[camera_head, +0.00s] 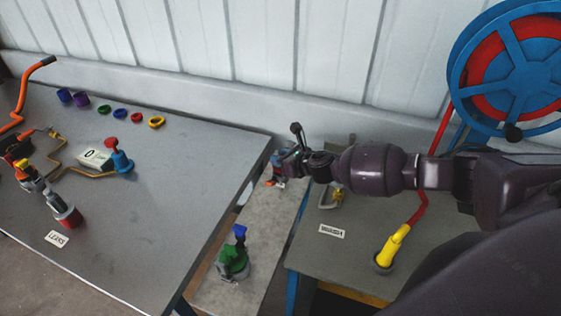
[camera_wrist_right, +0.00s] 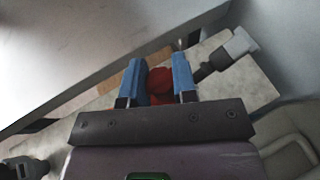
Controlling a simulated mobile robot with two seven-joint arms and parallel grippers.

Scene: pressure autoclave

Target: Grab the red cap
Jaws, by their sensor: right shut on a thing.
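My right gripper (camera_head: 281,166) reaches in from the right, over the far end of the narrow grey bench between two tables. In the right wrist view its blue fingers (camera_wrist_right: 157,80) are shut around a red cap (camera_wrist_right: 160,82), with one finger on each side. The cap sits by a dark fitting with a grey end (camera_wrist_right: 234,46) on the bench. In the head view the cap is mostly hidden by the gripper. My left gripper is not in view.
A green fitting with a blue top (camera_head: 234,258) stands at the bench's near end. The left table (camera_head: 170,210) holds coloured rings (camera_head: 120,113), a blue fitting with a red top (camera_head: 121,160) and orange pipework. A yellow nozzle (camera_head: 393,245) and blue hose reel (camera_head: 520,65) are right.

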